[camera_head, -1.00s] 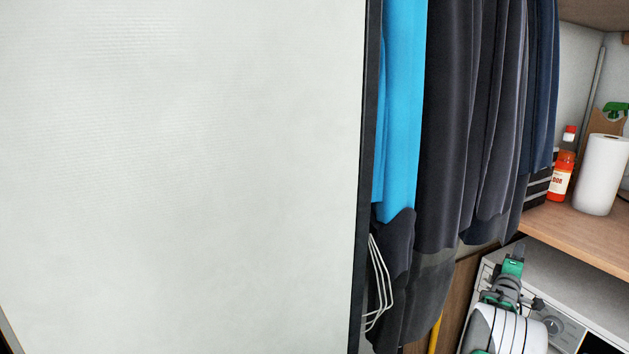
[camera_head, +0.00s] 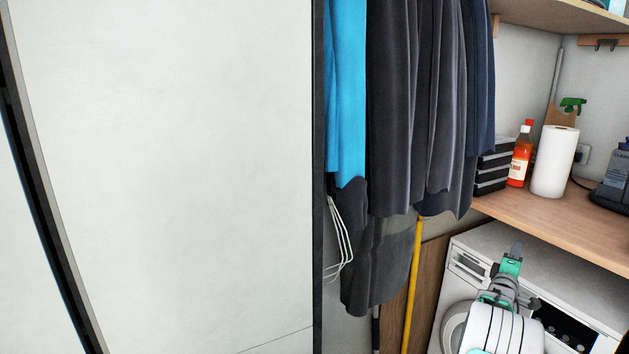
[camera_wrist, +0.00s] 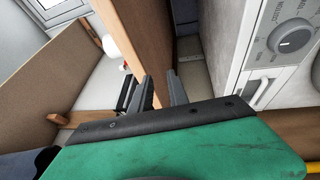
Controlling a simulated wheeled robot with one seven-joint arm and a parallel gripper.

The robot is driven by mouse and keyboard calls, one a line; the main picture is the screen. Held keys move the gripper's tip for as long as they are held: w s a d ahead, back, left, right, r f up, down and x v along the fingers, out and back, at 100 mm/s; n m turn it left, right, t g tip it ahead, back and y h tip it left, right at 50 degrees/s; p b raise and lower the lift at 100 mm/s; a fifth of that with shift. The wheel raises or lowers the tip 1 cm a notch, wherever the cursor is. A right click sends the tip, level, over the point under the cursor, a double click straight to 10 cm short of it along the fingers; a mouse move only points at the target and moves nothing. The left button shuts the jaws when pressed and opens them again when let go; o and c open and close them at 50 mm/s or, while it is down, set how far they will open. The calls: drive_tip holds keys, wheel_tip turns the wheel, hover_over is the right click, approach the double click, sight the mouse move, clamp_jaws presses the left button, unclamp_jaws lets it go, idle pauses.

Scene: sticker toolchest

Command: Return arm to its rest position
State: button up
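My gripper (camera_head: 515,252) shows at the lower right of the head view, at the end of my white and green arm. It is in front of the white washing machine (camera_head: 480,238). In the wrist view, the two dark fingers of my gripper (camera_wrist: 160,82) stand apart with a narrow gap and nothing between them. A wooden panel edge (camera_wrist: 140,35) lies beyond the fingers, and the washing machine (camera_wrist: 240,45) with its dial is on the right.
A large white panel (camera_head: 170,170) fills the left. Dark clothes (camera_head: 395,110) and a blue garment (camera_head: 347,90) hang mid-view above a yellow pole (camera_head: 411,285). A wooden shelf (camera_head: 560,215) carries a paper roll (camera_head: 554,162), a red bottle (camera_head: 521,155) and black boxes (camera_head: 492,168).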

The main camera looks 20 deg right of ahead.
drive_tip(key=s+a+f+m+g+y, duration=0.25)
drive_tip(key=f+m+y, duration=0.2)
drive_tip(key=f, duration=0.75)
drive_tip(key=s+a+f+m+g+y, duration=0.2)
drive_tip(key=a+f+m+g+y, duration=0.3)
drive_tip(key=f, duration=0.6)
drive_tip(key=s+a+f+m+g+y, duration=0.1)
drive_tip(key=s+a+f+m+y, duration=0.1)
drive_tip(key=s+a+f, duration=0.4)
drive_tip(key=s+a+f+m+g+y, duration=0.1)
drive_tip(key=s+a+f+m+y, duration=0.3)
drive_tip(key=a, duration=0.4)
drive_tip(key=s+a+r+n+g+y+p, duration=0.1)
drive_tip(key=s+a+r, duration=0.3)
drive_tip(key=a, duration=0.6)
drive_tip(key=s+a+r+n+g+y+p, duration=0.1)
drive_tip(key=s+a+r, duration=0.1)
drive_tip(key=a+r, duration=0.6)
drive_tip(key=s+a+r+g+y, duration=0.1)
drive_tip(key=s+a+r, duration=0.2)
drive_tip(key=a, duration=0.9)
drive_tip(key=w+a+r+n+t+p, duration=0.1)
drive_tip(key=w+a+r+n+t, duration=0.1)
drive_tip(key=a+r, duration=0.5)
drive_tip(key=w+a+r+n+t+h+p, duration=0.1)
drive_tip(key=w+a+r+n+t+p, duration=0.1)
drive_tip(key=a+r+n, duration=0.3)
drive_tip(key=w+a+r+t, duration=0.1)
drive_tip(key=a+r, duration=0.2)
drive_tip(key=r, duration=0.2)
